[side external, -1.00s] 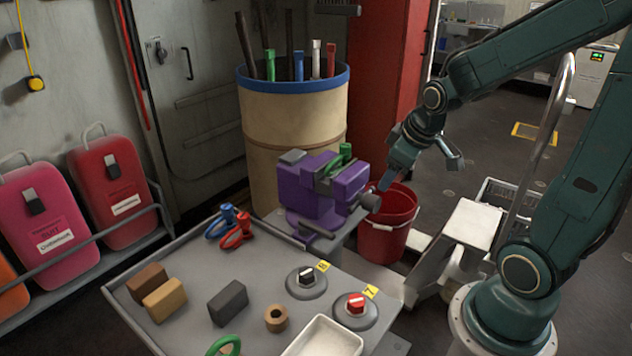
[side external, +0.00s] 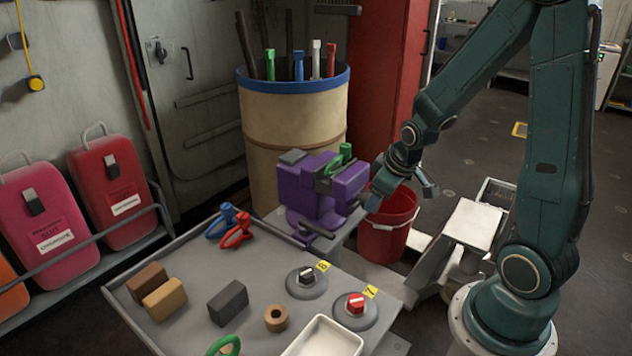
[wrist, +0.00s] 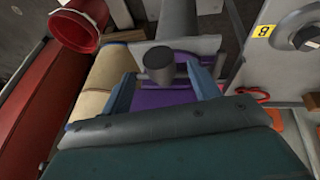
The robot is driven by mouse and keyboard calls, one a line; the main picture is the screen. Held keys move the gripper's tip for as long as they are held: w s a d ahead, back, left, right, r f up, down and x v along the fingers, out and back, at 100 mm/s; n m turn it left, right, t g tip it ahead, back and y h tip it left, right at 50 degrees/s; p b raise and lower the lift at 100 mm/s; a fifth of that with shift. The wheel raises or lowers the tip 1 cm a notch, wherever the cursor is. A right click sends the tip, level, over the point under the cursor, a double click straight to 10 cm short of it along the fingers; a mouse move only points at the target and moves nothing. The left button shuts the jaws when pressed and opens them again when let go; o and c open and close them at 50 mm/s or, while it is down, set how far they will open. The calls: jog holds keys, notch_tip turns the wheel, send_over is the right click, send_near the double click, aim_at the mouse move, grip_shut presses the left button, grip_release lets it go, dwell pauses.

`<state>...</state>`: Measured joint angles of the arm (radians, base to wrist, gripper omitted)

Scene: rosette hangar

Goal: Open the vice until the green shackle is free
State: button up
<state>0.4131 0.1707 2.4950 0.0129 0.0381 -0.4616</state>
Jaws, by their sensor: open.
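The purple vice (side external: 312,192) is at the back edge of the bench, with the green shackle (side external: 345,152) at the top of its jaws. The shackle's lower part is hidden. My gripper (side external: 404,190) is open at the right end of the vice, close to its screw end. In the wrist view, my open fingers (wrist: 162,78) stand on either side of a dark grey round knob (wrist: 158,66), with the purple vice body (wrist: 165,98) behind it. I cannot tell whether they touch the knob. The shackle does not show in the wrist view.
A red bucket (side external: 385,230) stands below my gripper. A tan drum (side external: 295,125) with rods and coloured handles stands behind the vice. The bench (side external: 200,285) holds blocks, a white tray (side external: 322,338), two dials and red and blue shackles (side external: 232,230).

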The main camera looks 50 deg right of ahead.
jog(key=shift+x, duration=1.55)
jog(key=c, duration=1)
